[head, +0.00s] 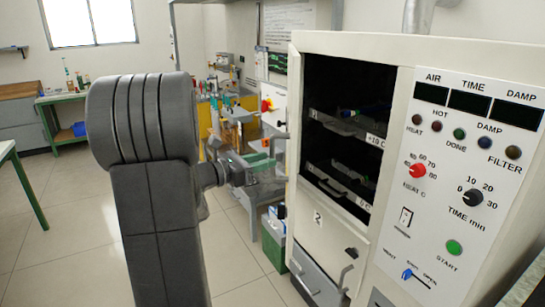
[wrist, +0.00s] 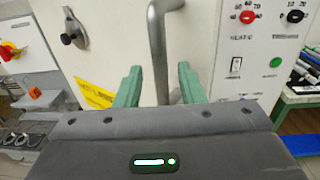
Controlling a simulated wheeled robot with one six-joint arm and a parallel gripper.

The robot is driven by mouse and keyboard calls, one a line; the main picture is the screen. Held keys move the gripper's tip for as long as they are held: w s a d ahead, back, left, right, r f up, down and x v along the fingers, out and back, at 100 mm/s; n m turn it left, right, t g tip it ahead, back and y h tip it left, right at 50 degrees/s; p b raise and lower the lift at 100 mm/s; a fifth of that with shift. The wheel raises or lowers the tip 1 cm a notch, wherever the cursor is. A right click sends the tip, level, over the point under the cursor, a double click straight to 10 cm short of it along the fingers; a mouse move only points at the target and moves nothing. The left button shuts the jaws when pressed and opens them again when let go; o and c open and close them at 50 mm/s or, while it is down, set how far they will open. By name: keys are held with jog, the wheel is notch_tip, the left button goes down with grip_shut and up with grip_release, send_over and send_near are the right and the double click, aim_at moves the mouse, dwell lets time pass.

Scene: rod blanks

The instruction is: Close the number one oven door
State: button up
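The oven (head: 425,47) stands at the right of the head view, its upper chamber (head: 345,130) open and dark inside. A white upright edge at the chamber's left looks like the open upper door seen nearly edge-on; no number one shows. In the wrist view, a white door face (wrist: 105,45) carries a black latch (wrist: 73,30), a yellow sticker (wrist: 95,95) and an upright grey bar handle (wrist: 157,50). My gripper (wrist: 160,80) is open. Its green fingers stand either side of the handle in the picture, with gaps; whether the bar is between them in depth I cannot tell.
The closed lower door marked 2 (head: 318,218) lies under the chamber. The control panel (head: 468,150) is to its right. A green-legged bench (head: 68,105) stands at the back left.

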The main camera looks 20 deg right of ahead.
jog(key=shift+w+d, duration=0.2)
jog(key=shift+d, duration=1.5)
grip_shut()
